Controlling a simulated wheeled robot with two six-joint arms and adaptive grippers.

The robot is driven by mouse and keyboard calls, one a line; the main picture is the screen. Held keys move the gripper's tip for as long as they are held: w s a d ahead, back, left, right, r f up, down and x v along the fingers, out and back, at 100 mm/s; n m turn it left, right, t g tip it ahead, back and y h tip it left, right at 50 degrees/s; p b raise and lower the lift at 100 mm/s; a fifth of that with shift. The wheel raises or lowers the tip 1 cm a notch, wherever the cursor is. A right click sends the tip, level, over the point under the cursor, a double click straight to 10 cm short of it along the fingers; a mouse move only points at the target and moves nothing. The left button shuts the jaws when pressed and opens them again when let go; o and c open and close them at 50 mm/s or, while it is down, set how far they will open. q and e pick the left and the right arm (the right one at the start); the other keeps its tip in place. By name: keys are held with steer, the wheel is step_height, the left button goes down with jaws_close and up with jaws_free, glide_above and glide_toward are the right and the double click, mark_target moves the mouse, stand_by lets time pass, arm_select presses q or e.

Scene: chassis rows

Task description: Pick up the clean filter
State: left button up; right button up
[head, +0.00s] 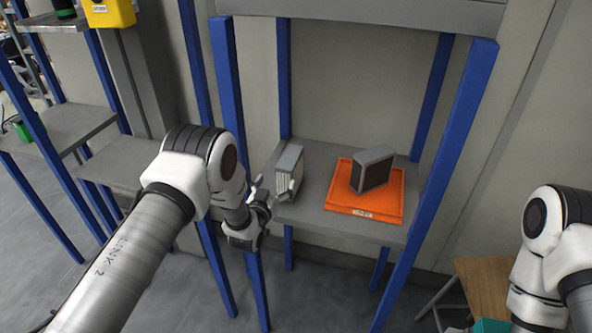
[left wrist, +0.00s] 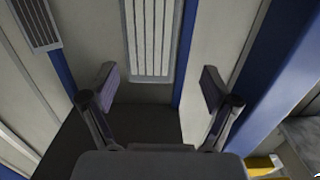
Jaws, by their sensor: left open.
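The clean filter (head: 289,168), a grey-framed block with pale pleats, stands upright on the left part of the grey shelf (head: 320,158). In the left wrist view its white pleated face (left wrist: 150,40) is straight ahead, beyond the fingertips. My left gripper (head: 272,190) is open at the shelf's left front, close to the filter. In the left wrist view its two fingers (left wrist: 160,85) are spread wide with nothing between them. A darker filter (head: 373,170) stands tilted in the orange tray (head: 365,210). My right arm shows at the right edge, but its gripper is outside the picture.
A blue post (head: 225,110) rises just left of my gripper, and another (head: 450,160) stands at the shelf's right front. Bare shelf lies between the clean filter and the tray. A wooden table (head: 485,285) is at the lower right. A yellow box (head: 108,12) is upper left.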

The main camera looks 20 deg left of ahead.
mark_target(288, 158)
arm_select(q)
steer(key=shift+w+d+r+t, duration=0.15)
steer(key=shift+w+d+r, duration=0.15)
steer(key=shift+w+r, duration=0.2)
steer(key=shift+w+d+r+t, duration=0.15)
steer(key=shift+w+d+r, duration=0.1)
steer(key=shift+w+r, duration=0.15)
steer(key=w+b, duration=0.1)
steer(key=w, duration=0.2)
steer(key=w+b, duration=0.2)
steer(key=w, duration=0.2)
steer(key=shift+d+r, duration=0.15)
steer(key=shift+w+d+r, duration=0.1)
steer(key=shift+r, duration=0.15)
steer(key=shift+c, duration=1.4)
steer(key=shift+s, duration=0.2)
steer(key=c, duration=0.6)
jaws_close()
arm_select(e)
steer(key=f, duration=0.3)
steer(key=shift+w+d, duration=0.1)
steer(key=shift+d, duration=0.3)
